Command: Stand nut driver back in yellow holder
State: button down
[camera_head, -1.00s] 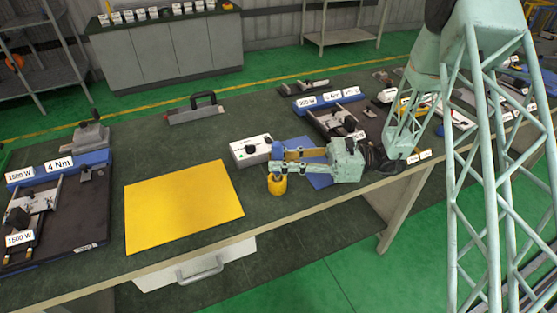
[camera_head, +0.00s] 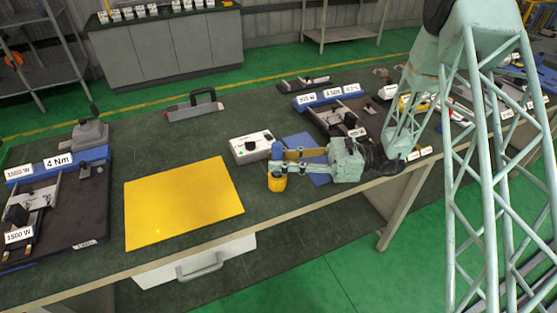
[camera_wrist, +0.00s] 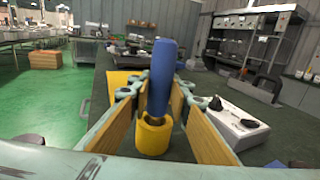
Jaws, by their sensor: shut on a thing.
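The nut driver has a blue handle, which shows between the finger pads in the wrist view (camera_wrist: 162,75) and at the fingertips in the head view (camera_head: 277,150). My gripper (camera_head: 279,160) is shut on the nut driver. The yellow holder (camera_head: 277,184) stands on the bench just below the fingertips; it also shows in the wrist view (camera_wrist: 152,138). The driver is near upright, leaning slightly in the wrist view, its lower end over or in the holder's opening. The fingers hide part of this, so I cannot tell how deep the shaft sits.
A white box with a black knob (camera_head: 250,148) stands close behind the holder. A blue mat (camera_head: 318,178) lies under my gripper. A yellow sheet (camera_head: 183,205) lies to the left. The bench's front edge is near. Fixture boards stand at both sides.

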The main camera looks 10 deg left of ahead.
jog(key=shift+f, duration=0.35)
jog(key=c, duration=2.3)
grip_release()
jog(key=shift+d, duration=0.15)
jog(key=shift+v, duration=5.85)
jog(key=shift+r, duration=0.2)
